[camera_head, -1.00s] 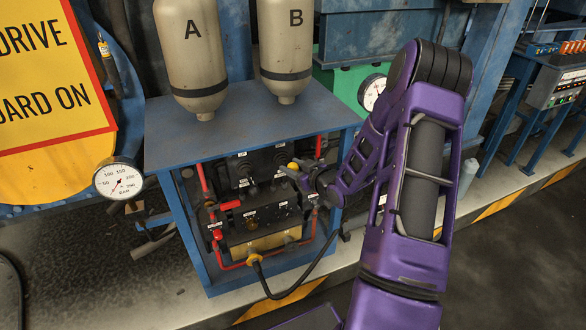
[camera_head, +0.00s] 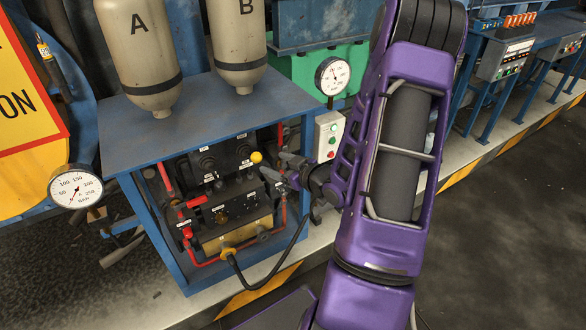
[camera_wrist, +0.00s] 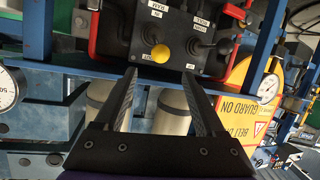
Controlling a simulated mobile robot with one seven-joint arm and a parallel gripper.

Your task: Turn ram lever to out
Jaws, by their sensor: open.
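The ram lever has a yellow ball knob (camera_head: 256,157) and sits on a dark control panel (camera_head: 222,165) inside a blue frame. In the wrist view, the picture is roughly upside down and the knob (camera_wrist: 161,52) shows just beyond my fingertips, between their lines. My gripper (camera_head: 273,164) is open, just right of the knob in the head view. It also shows in the wrist view (camera_wrist: 159,72), with nothing between its fingers. I see no contact with the knob.
A second lever with a black knob (camera_wrist: 224,46) stands beside the yellow one. Red pipes (camera_head: 166,180) flank the panel. A blue shelf (camera_head: 190,118) with two beige tanks overhangs it.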

